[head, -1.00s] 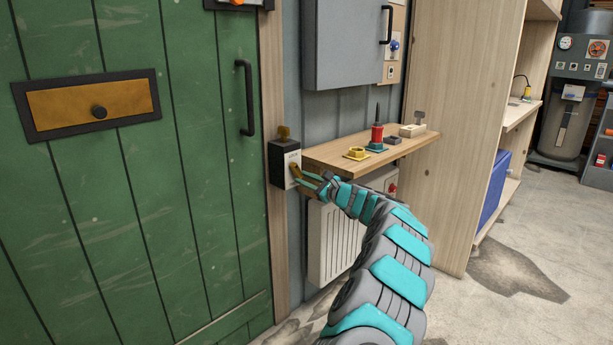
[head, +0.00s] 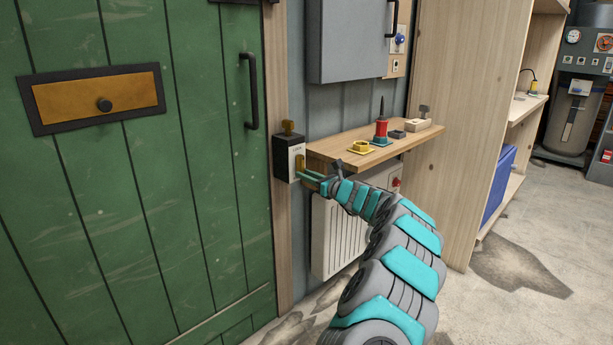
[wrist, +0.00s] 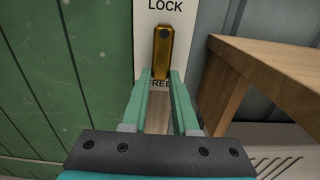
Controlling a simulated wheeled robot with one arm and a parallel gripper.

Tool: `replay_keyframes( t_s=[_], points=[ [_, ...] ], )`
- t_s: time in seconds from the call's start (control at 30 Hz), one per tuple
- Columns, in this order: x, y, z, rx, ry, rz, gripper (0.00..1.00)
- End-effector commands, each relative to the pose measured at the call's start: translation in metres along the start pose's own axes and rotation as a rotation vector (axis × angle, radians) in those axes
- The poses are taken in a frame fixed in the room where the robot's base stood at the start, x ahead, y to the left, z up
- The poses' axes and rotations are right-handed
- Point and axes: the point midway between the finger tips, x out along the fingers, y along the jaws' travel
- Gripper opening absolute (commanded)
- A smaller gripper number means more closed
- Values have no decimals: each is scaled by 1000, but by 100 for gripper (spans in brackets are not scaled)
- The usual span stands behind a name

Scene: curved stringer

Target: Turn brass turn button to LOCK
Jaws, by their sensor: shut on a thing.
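The brass turn button (wrist: 162,50) is on a white plate (wrist: 184,12) beside the green door. In the wrist view its pivot is at the top and its free end points down, towards the partly hidden FREE mark. The word LOCK stands above the pivot. My gripper (wrist: 160,76) comes from below with its two green fingers either side of the button's lower end, shut on it. In the head view the button (head: 300,162) shows small on the dark box (head: 284,163), with my gripper (head: 304,177) at its lower end.
The green door (head: 150,200) with a black handle (head: 249,92) fills the left.

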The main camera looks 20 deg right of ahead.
Motion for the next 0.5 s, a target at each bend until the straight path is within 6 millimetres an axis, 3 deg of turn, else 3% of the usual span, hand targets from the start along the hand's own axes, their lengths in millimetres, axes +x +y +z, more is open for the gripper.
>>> replay_keyframes(
  t_s=[0.3, 0.33, 0.5],
  points=[
    [0, 0, -3, 3, 4, 0, 0],
    [0, 0, -3, 3, 4, 0, 28],
    [0, 0, -2, 2, 2, 1, 48]
  ],
)
